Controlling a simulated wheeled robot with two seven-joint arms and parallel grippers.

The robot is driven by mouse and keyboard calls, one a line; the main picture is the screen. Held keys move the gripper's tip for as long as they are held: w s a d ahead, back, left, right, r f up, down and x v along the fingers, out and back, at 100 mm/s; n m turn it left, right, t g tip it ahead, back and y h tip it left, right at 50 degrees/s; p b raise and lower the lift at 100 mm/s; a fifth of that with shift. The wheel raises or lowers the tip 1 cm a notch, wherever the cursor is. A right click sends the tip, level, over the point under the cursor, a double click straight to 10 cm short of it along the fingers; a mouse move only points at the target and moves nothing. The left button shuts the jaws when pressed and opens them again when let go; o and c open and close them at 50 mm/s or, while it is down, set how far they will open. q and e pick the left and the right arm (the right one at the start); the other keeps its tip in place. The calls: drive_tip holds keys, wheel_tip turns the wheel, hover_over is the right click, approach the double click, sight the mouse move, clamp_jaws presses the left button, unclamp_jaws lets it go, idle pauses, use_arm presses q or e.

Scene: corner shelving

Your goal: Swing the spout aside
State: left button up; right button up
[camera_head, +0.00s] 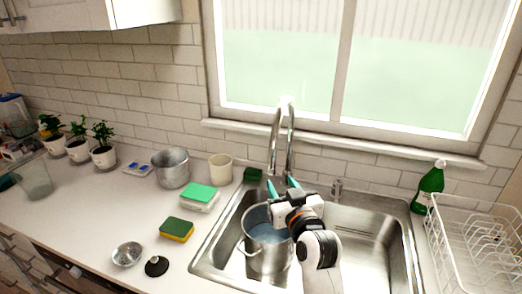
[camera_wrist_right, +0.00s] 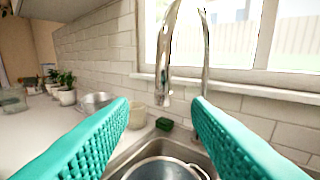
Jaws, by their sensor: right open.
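The chrome faucet spout (camera_head: 275,140) arches up behind the sink, in front of the window. Its free end hangs down on the left of its riser, over the back of the sink. In the right wrist view the spout (camera_wrist_right: 171,45) comes down between the two teal fingers as seen, its end near the fingertips' height. My right gripper (camera_head: 281,183) is open and empty, its fingers pointing at the faucet. In the wrist view the open gripper (camera_wrist_right: 162,106) shows no contact with the spout; the exact gap is unclear. My left gripper is out of view.
A metal pot (camera_head: 258,252) with water stands in the sink (camera_head: 375,245), below my right arm. A dish rack (camera_head: 455,250) and green bottle (camera_head: 428,188) are at right. A cream cup (camera_head: 220,167), metal bucket (camera_head: 171,170) and sponge (camera_head: 177,229) sit on the left counter.

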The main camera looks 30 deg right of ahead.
sight(273, 164)
drive_tip(key=w, duration=0.1)
drive_tip(key=w+d+r+p, duration=0.1)
drive_tip(key=w, duration=0.2)
drive_tip(key=shift+w+d+r+p, duration=0.3)
drive_tip(key=shift+r+p, duration=0.1)
drive_tip(key=x, duration=0.4)
drive_tip(key=shift+f+p, duration=0.25)
drive_tip(key=shift+p, duration=0.1)
drive_tip(key=shift+x, duration=1.15)
drive_tip(key=shift+w+d, duration=0.1)
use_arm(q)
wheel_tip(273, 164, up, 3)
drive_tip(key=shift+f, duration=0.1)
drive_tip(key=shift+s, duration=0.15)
use_arm(e)
drive_tip(key=shift+w+f, duration=0.1)
drive_tip(key=shift+w, duration=0.05)
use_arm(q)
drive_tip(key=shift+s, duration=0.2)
use_arm(e)
clamp_jaws()
